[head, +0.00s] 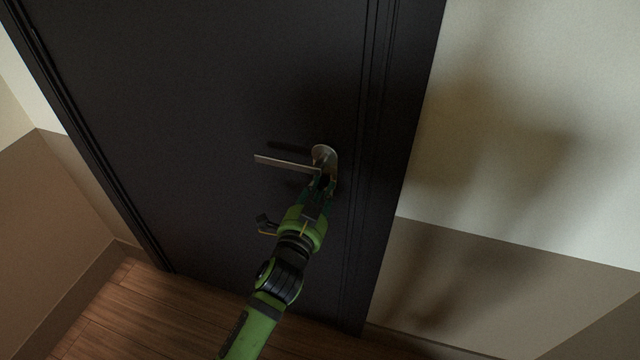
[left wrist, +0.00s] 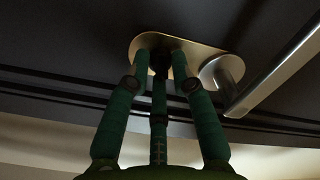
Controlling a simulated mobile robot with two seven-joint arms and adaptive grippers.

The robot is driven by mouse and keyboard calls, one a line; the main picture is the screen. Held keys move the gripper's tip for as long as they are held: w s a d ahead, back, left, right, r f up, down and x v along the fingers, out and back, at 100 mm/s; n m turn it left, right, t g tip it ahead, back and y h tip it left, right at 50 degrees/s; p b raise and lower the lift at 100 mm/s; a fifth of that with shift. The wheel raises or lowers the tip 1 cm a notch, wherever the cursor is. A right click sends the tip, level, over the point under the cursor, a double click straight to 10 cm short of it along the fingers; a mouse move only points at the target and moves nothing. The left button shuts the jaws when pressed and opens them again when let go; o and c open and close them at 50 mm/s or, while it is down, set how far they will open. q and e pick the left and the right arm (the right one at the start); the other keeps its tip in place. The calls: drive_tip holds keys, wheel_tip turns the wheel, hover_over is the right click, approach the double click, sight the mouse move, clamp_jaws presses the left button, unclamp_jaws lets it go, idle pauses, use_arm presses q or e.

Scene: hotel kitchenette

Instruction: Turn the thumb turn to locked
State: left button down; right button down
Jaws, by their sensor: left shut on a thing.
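A dark door (head: 200,100) carries a metal lock plate (head: 325,154) with a lever handle (head: 285,162) that points left in the head view. My left gripper (head: 322,182) is at the plate's lower end, just below the lever. In the left wrist view its green fingers (left wrist: 160,80) close in around the end of the plate (left wrist: 145,42) away from the lever (left wrist: 275,72). The gripper is shut on the thumb turn there. The fingertips hide most of the thumb turn, so its angle cannot be told. My right gripper is not in view.
The lever stands out from the door close beside the fingers. The door frame (head: 385,150) and a two-tone wall (head: 530,150) are to the right. Wooden floor (head: 130,310) shows at the lower left and looks clear.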

use_arm(q)
drive_tip(key=m, duration=0.3)
drive_tip(key=shift+r+p, duration=0.35)
drive_tip(key=shift+p, duration=0.05)
drive_tip(key=shift+d+m, duration=0.1)
drive_tip(key=shift+m, duration=1.2)
drive_tip(key=shift+f+m+p, duration=0.1)
drive_tip(key=shift+m+p, duration=0.35)
drive_tip(key=shift+m, duration=1.05)
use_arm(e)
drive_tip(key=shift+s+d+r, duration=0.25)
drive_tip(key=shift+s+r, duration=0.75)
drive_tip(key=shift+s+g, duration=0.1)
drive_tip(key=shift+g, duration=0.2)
use_arm(q)
drive_tip(key=c, duration=1.1)
unclamp_jaws()
drive_tip(key=shift+d, duration=0.1)
drive_tip(key=shift+f, duration=0.15)
